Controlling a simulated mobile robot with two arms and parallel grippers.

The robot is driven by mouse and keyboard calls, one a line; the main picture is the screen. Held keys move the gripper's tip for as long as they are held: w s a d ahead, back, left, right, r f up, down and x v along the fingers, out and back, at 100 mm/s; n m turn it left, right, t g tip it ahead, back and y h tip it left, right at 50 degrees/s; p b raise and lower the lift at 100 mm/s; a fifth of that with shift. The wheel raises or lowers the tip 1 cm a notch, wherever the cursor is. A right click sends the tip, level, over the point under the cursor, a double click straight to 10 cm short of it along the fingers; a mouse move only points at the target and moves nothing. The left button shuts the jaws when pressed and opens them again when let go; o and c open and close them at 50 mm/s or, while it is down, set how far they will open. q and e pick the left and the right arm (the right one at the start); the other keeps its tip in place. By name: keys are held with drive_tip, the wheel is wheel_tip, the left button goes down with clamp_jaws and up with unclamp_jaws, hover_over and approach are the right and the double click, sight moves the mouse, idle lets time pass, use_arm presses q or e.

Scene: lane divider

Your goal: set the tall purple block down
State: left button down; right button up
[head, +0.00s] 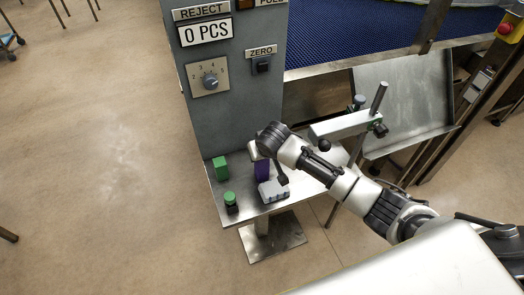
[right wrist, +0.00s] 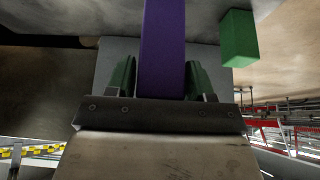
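The tall purple block (head: 262,170) is upright over the small metal shelf (head: 246,208) in the head view, partly covered by my right gripper (head: 261,152). In the right wrist view the purple block (right wrist: 162,45) runs up between the two dark green fingers of my right gripper (right wrist: 161,75), which is shut on it. I cannot tell whether the block's lower end touches the shelf; a pale grey box hides part of it. My left gripper is in neither view.
A green block (head: 220,167) stands left of the purple one; it also shows in the right wrist view (right wrist: 238,38). A grey control panel (head: 235,100) rises behind the shelf.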

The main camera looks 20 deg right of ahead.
drive_tip(key=shift+o, duration=1.1)
